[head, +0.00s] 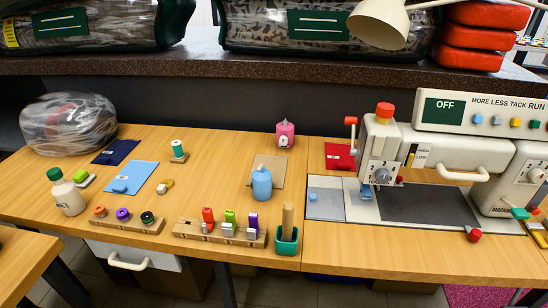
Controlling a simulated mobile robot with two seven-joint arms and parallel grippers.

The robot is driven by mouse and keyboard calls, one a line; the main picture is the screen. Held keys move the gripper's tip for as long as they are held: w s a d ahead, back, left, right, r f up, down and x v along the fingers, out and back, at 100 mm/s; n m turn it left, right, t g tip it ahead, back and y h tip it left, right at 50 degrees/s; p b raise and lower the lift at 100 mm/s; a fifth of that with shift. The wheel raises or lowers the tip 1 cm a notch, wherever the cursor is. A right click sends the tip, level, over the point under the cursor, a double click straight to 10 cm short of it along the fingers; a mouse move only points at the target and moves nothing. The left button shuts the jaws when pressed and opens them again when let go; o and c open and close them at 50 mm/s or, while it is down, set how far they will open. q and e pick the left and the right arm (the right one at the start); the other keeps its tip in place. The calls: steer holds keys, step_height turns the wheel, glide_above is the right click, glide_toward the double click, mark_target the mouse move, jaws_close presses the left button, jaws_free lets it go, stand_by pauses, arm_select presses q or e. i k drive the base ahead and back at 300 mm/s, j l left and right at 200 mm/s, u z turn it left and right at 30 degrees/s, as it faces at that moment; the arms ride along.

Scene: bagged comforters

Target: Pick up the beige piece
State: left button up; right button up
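The beige piece (276,165) is a flat tan square lying on the wooden table, near the middle of the head view. A light blue bottle (262,184) stands at its front left and hides part of it. Whether the bottle rests on the piece or just in front of it I cannot tell. Neither of my grippers shows in this view.
Navy (115,151), light blue (133,177) and red (339,157) pieces lie on the table. A pink item (285,134) stands behind the beige piece. A wooden tray (219,234) and green cup (287,240) stand in front; a sewing machine (381,145) is at right.

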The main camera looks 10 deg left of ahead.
mark_target(276, 166)
steer(key=i+j, duration=0.1)
steer(key=j, duration=0.3)
steer(key=i+j, duration=0.1)
steer(key=j, duration=0.3)
steer(key=i+j, duration=0.1)
steer(key=j, duration=0.3)
